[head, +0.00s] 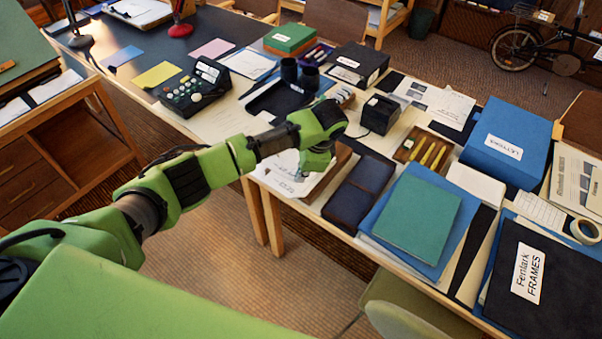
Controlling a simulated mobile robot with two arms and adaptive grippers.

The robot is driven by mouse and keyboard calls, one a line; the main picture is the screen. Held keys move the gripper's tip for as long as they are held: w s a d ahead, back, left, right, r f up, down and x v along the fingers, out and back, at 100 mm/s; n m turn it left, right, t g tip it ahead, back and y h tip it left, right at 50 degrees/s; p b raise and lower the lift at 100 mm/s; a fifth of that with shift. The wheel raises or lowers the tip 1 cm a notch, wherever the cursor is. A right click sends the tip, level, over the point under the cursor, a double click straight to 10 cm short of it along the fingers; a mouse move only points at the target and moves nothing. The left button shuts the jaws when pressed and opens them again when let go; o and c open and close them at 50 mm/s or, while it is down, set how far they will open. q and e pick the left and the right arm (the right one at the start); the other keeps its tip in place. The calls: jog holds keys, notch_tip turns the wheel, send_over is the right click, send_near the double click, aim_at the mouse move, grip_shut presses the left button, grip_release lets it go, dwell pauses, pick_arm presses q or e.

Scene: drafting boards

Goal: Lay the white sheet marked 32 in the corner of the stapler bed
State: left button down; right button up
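My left arm reaches in from the left over the long table, and its wrist bends down over the near edge. My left gripper (305,172) is small, dark and mostly hidden by the green wrist. I cannot tell whether its fingers are open or shut. Loose white sheets (286,183) lie on the table just below and beside it. Their print is too small to read, so I cannot tell which sheet, if any, is marked 32. I cannot pick out the stapler bed with certainty. A black boxy device (380,114) stands right of the wrist. My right gripper is out of view.
A dark blue case (359,188), a green folder (419,220) on a blue one, a blue LETTERS box (507,142) and a black Fenlark FRAMES folder (545,285) crowd the right. A black keyed device (192,90) stands left. Open floor (290,285) lies in front.

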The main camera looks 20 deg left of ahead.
pick_arm(q)
jog(key=shift+f, duration=0.55)
jog(key=c, duration=2.8)
grip_release()
